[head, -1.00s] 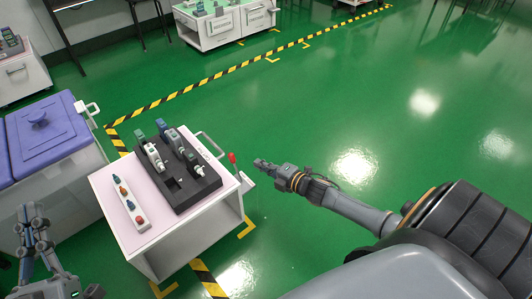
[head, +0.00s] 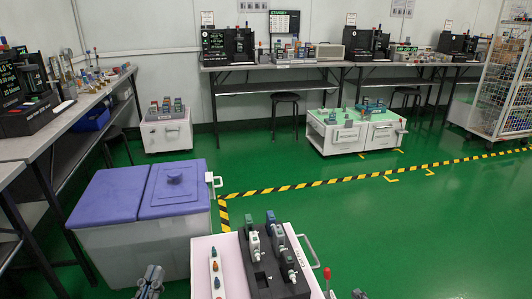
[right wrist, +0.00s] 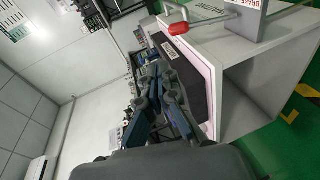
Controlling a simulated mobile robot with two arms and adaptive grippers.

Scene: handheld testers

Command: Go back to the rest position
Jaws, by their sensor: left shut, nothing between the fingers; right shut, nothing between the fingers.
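My left gripper (head: 150,281) shows at the bottom edge of the head view, left of the white cart (head: 202,262). It is shut and empty. The tip of my right gripper (head: 358,294) just shows at the bottom edge, to the right of the cart and its red-knobbed lever. In the right wrist view my right gripper (right wrist: 160,74) is shut with nothing between its fingers. Behind it the cart's side panel and a dark tray show. The rest of both arms is out of the head view.
The cart carries a black tray (head: 262,275) with several handheld testers. A bin with purple lids (head: 128,192) stands to its left. A red-knobbed lever (head: 327,274) is at the cart's right. Workbenches line the wall. Green floor (head: 440,230) to the right is open.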

